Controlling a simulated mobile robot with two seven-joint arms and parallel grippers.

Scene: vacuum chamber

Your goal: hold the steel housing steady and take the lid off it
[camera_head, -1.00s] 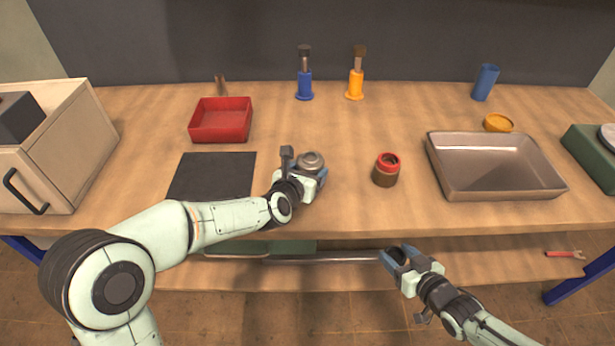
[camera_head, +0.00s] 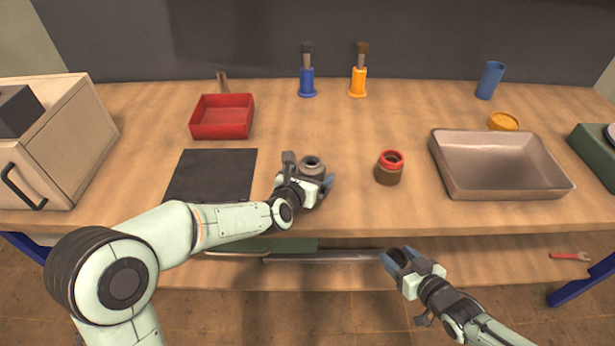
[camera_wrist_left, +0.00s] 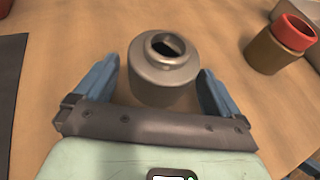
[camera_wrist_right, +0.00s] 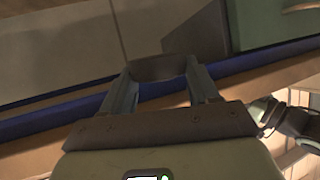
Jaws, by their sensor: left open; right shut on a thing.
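The steel housing (camera_head: 312,166) is a grey, stepped cylinder standing upright on the bench. In the left wrist view the housing (camera_wrist_left: 166,68) shows a round, dark opening in its top, with no lid on it. My left gripper (camera_head: 308,178) is open, its blue fingers on either side of the housing's lower part, with visible gaps in the left wrist view. My right gripper (camera_head: 392,258) is off the bench's front edge, shut on a dark, rounded piece (camera_wrist_right: 163,68) that looks like the lid. The fingers partly hide that piece.
A red-topped brown pot (camera_head: 389,168) stands right of the housing. A metal tray (camera_head: 450,185) is further right, a black mat (camera_head: 212,175) and red bin (camera_head: 222,132) left. Blue (camera_head: 307,83) and orange (camera_head: 358,83) holders stand behind. Bare bench lies between.

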